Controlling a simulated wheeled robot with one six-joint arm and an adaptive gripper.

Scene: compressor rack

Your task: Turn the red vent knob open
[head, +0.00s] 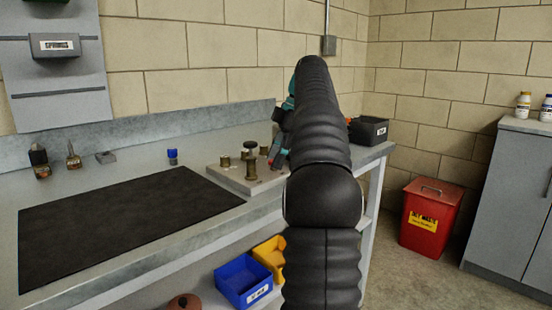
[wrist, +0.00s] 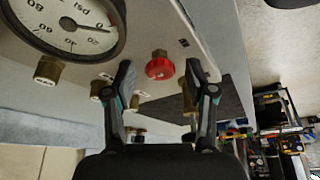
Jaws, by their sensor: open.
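The red knob (wrist: 160,67) shows in the wrist view on a pale panel (wrist: 205,18), with a brass stem above it in the picture. My gripper (wrist: 160,72) is open, with one finger on each side of the knob in the picture. Gaps show between the knob and both fingers, and I cannot tell how far the fingertips reach along it. In the head view my arm hides most of my gripper and the right part of the fitting plate (head: 233,182). I cannot make out the knob clearly there.
A round pressure gauge (wrist: 75,20) and brass fittings (wrist: 47,70) sit beside the knob on the panel. On the bench lie a black mat (head: 120,220) and a blue-capped item (head: 172,157). A dark bin (head: 368,130) stands right of my arm.

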